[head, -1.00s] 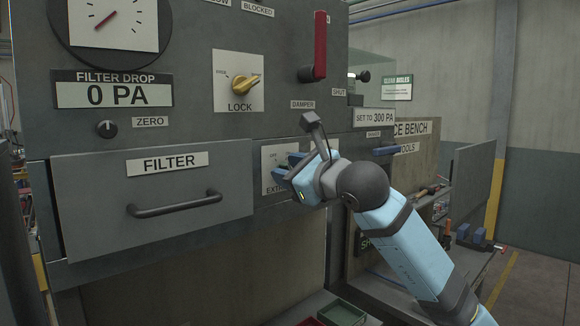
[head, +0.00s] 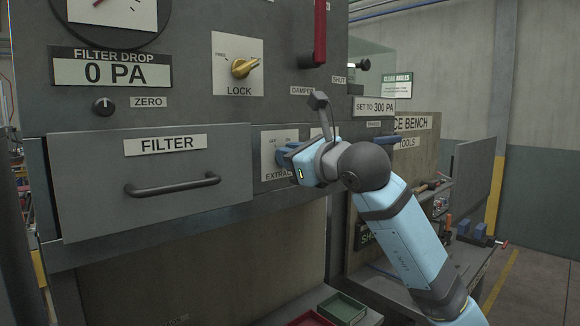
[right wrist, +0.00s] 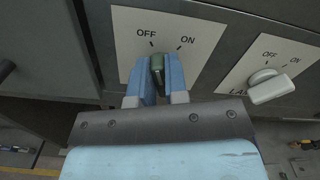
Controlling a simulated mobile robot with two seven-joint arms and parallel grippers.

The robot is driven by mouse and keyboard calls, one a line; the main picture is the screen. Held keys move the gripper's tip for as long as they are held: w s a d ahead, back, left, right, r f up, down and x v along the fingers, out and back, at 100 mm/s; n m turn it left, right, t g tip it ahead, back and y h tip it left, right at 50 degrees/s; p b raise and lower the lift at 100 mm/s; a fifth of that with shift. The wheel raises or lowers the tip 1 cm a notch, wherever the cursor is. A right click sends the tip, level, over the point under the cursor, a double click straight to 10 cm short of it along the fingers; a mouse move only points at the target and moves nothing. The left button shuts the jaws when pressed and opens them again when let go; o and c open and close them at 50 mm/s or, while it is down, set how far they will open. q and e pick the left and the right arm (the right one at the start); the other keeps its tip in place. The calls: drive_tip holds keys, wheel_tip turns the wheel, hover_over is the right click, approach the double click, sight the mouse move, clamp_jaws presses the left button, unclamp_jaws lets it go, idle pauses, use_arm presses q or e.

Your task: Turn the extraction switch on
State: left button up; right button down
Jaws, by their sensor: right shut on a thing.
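The extraction switch is a dark green knob (right wrist: 157,66) on a white plate (right wrist: 125,32) marked OFF at left and ON at right. In the right wrist view my right gripper (right wrist: 160,72) has its blue fingers on both sides of the knob, shut on it. The knob stands near upright; its exact pointing is hard to tell, as the fingers cover much of it. In the head view my right gripper (head: 284,157) is against the extraction plate (head: 267,172), hiding the knob. My left gripper is not in view.
A white switch (right wrist: 269,86), also marked OFF and ON, sits to the right. The filter drawer (head: 90,190) with its bar handle is left of the plate. Above are the yellow lock knob (head: 241,67) and red damper lever (head: 320,35). A green tray (head: 342,308) lies below.

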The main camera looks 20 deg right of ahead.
drive_tip(key=shift+w+d+m+b, duration=0.1)
drive_tip(key=shift+d+m+b, duration=0.1)
drive_tip(key=shift+m+b, duration=1.9)
drive_tip(key=shift+w+d+m+b, duration=0.15)
drive_tip(key=shift+m+b, duration=1)
drive_tip(key=shift+m, duration=1.75)
drive_tip(key=shift+s, duration=0.1)
drive_tip(key=c, duration=1.1)
unclamp_jaws()
drive_tip(key=shift+c, duration=0.2)
